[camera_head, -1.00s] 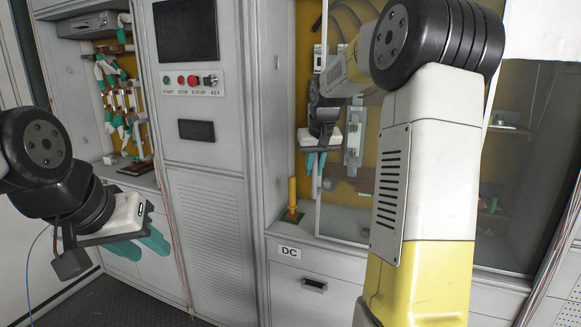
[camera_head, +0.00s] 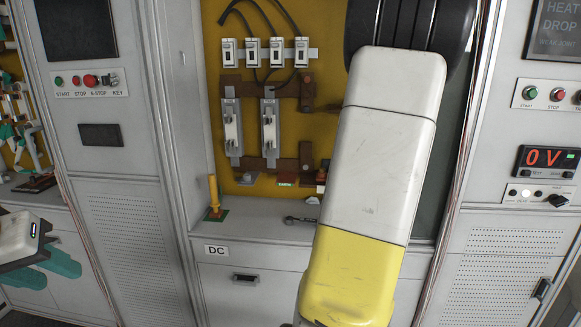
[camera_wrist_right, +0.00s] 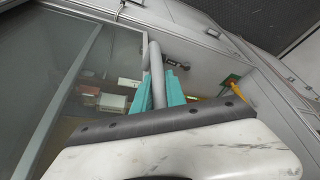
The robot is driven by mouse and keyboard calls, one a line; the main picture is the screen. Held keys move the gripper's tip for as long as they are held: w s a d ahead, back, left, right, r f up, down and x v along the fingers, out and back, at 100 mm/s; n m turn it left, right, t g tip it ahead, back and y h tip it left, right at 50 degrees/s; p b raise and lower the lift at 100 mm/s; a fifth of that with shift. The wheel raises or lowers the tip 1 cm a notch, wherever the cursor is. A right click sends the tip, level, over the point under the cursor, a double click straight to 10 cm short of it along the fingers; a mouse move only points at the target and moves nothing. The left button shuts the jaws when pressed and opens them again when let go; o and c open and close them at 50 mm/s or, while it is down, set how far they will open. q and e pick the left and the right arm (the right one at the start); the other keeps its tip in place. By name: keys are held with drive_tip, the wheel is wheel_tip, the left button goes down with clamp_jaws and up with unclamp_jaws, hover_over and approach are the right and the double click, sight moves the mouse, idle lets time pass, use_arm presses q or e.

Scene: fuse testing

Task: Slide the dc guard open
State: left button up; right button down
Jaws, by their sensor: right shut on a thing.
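The dc guard is a framed glass panel (camera_wrist_right: 90,65) with a grey upright bar handle (camera_wrist_right: 153,75), seen in the right wrist view. My right gripper (camera_wrist_right: 160,95) has its teal fingers shut on that handle. In the head view my right arm hides this gripper and most of the guard; a dark glassy strip (camera_head: 426,200) shows to the right of the arm. The left part of the DC bay stands uncovered, with fuse holders (camera_head: 268,128) on its yellow back panel. My left gripper (camera_head: 48,270) is open and empty at the far left.
A yellow-handled tool (camera_head: 213,192) stands on a green base at the ledge's left end. A wrench-like tool (camera_head: 300,220) lies on the ledge. A cabinet with a 0 V display (camera_head: 546,158) stands to the right.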

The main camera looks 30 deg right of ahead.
drive_tip(key=s+d, duration=0.5)
drive_tip(key=d, duration=0.3)
drive_tip(key=s+d, duration=0.6)
drive_tip(key=d, duration=0.3)
drive_tip(key=shift+s, duration=0.25)
drive_tip(key=c, duration=1.4)
unclamp_jaws()
drive_tip(key=shift+o, duration=0.2)
drive_tip(key=v, duration=0.7)
drive_tip(key=shift+r, duration=0.35)
drive_tip(key=shift+s, duration=0.2)
